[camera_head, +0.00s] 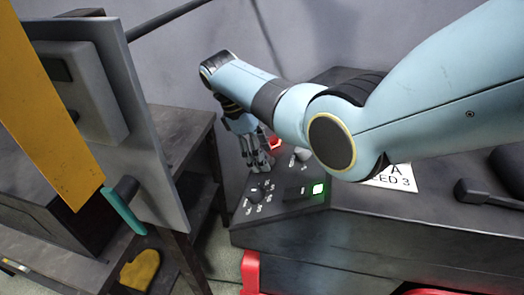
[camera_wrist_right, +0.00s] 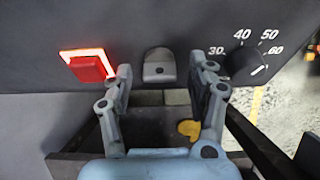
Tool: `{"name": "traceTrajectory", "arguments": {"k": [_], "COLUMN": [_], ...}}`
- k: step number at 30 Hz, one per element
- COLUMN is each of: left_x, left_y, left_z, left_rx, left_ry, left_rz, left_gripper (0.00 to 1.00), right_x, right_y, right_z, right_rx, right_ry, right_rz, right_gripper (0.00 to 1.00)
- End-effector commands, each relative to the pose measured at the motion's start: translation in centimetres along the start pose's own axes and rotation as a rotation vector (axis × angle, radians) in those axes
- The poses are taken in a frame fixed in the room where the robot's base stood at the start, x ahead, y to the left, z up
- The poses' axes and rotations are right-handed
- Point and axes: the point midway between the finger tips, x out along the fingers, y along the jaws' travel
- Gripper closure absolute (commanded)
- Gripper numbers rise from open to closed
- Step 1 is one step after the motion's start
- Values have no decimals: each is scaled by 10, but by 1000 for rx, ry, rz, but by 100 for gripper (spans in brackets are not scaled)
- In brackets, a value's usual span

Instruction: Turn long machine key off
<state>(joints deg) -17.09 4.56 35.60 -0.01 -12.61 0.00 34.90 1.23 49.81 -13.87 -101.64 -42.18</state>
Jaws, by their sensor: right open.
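The machine key, as far as I can tell, is the grey rounded tab (camera_wrist_right: 159,64) on the dark control panel (camera_head: 285,208). In the right wrist view it stands upright between the fingertips of my right gripper (camera_wrist_right: 160,72), with a gap on both sides. My right gripper (camera_head: 260,163) is open over the panel in the head view, and its fingers hide the tab there. A lit red square button (camera_wrist_right: 87,68) is left of the tab in the wrist view. A numbered dial (camera_wrist_right: 246,66) is to its right. My left gripper is not in view.
A lit green button (camera_head: 318,188) is near the panel's front edge. A white sign (camera_head: 393,178) lies behind my right arm. A grey upright board (camera_head: 150,135) and a yellow post (camera_head: 45,110) stand at left. A yellow glove (camera_head: 140,270) lies low at left.

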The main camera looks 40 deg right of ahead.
Motion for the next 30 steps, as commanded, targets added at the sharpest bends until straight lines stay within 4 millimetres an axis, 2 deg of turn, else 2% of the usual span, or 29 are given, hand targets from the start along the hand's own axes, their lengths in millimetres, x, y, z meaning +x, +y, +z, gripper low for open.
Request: {"name": "traceTrajectory", "arguments": {"k": [8,18,21,30], "left_x": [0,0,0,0], "left_y": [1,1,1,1], "left_z": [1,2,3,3], "left_rx": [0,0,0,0], "left_ry": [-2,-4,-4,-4], "left_rz": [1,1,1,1], "left_gripper": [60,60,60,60], "right_x": [2,2,2,2], "right_y": [0,0,0,1], "right_z": [0,0,0,0], "right_rx": [1,1,1,-39], "right_ry": [-1,-1,-1,-1], "right_rz": [0,0,0,-12], "right_gripper": [42,87,97,97]}}
